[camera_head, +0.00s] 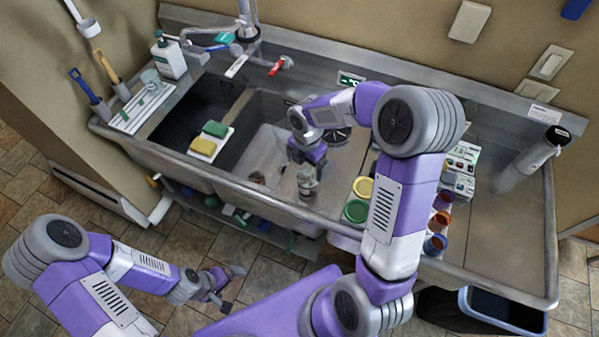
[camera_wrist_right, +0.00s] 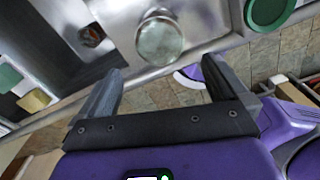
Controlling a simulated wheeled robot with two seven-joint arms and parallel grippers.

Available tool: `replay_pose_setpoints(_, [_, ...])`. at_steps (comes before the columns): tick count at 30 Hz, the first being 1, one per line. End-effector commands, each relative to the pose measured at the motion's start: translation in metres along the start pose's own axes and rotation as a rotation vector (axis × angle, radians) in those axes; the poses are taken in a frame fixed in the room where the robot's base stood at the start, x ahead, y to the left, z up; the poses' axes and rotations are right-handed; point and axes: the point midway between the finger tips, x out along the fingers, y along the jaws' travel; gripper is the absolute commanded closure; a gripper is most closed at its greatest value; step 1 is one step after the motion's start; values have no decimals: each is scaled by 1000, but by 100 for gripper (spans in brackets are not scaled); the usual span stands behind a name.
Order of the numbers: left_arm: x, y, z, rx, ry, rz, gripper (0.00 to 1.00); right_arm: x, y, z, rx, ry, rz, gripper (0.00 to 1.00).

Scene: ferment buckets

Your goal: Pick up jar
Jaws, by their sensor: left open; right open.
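A small glass jar (camera_head: 307,180) stands near the front edge of the sink, just below my right gripper (camera_head: 308,155). In the right wrist view the jar (camera_wrist_right: 160,38) shows from above with a pale round top. It lies ahead of the fingertips, roughly centred between them and not touching them. My right gripper (camera_wrist_right: 160,85) is open and empty in that view. My left gripper (camera_head: 215,290) is open, low over the floor at the front left, away from the jar.
Green and yellow lids (camera_head: 356,211) lie right of the jar. Orange and blue cups (camera_head: 436,244), white boxes (camera_head: 460,165) and a steel bottle (camera_head: 530,155) stand further right. A faucet (camera_head: 247,25) rises behind.

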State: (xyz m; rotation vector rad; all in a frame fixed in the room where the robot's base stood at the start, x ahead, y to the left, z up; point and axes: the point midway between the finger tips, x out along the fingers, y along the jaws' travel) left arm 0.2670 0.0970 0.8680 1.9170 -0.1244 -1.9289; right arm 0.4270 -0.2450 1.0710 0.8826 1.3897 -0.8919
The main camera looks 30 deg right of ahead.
Motion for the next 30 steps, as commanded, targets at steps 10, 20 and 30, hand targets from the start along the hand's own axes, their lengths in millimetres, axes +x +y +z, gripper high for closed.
replay_pose_setpoints(10, [44,-17,-2,-1,-1,0,0,47,0,0,3,0,1,0])
replay_pose_setpoints(20, [48,-18,-1,0,-1,0,0,74,-1,1,4,1,-1,0])
replay_pose_setpoints(30, [52,-20,-2,0,-1,0,0,120,-3,6,2,1,0,0])
